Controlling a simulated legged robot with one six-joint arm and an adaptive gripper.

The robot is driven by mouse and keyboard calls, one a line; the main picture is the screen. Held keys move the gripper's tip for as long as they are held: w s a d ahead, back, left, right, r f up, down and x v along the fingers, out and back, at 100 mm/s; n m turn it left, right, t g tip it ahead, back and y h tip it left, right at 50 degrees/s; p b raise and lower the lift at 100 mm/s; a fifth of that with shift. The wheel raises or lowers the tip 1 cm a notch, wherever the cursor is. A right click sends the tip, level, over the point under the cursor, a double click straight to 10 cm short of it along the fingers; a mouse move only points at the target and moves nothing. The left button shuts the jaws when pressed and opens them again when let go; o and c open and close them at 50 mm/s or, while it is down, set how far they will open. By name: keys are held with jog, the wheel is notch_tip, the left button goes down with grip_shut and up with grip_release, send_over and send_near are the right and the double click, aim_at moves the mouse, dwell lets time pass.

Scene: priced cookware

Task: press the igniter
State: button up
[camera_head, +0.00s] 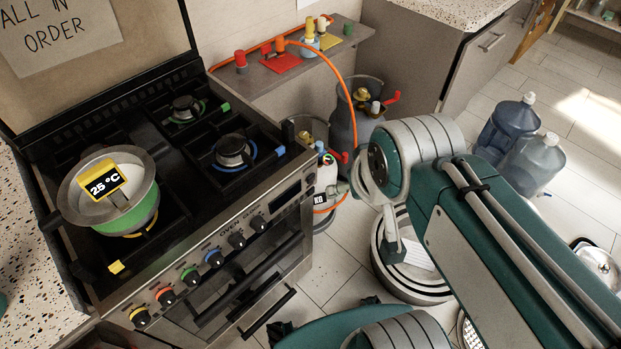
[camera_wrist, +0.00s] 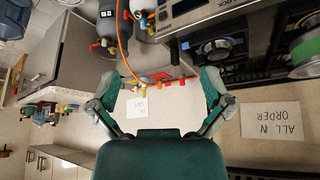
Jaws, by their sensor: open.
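I cannot tell which part is the igniter. A green and white pot (camera_head: 143,212) with a "25 °C" tag sits over the front left burner, which has a yellow ring. My gripper (camera_wrist: 160,76) is open and empty in the wrist view, its fingers spread wide, apart from the stove. In the head view my arm hides most of it, right of the stove. The stove also shows in the wrist view (camera_wrist: 205,18).
A grey shelf (camera_head: 262,82) with colored valves and an orange hose (camera_head: 345,85) stands behind the stove's right side. Gas cylinders (camera_head: 345,125) stand below it. Water jugs (camera_head: 507,125) stand on the floor at right. Floor in front of the stove is partly clear.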

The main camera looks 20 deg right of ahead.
dwell(0.4)
grip_shut()
dwell(1.2)
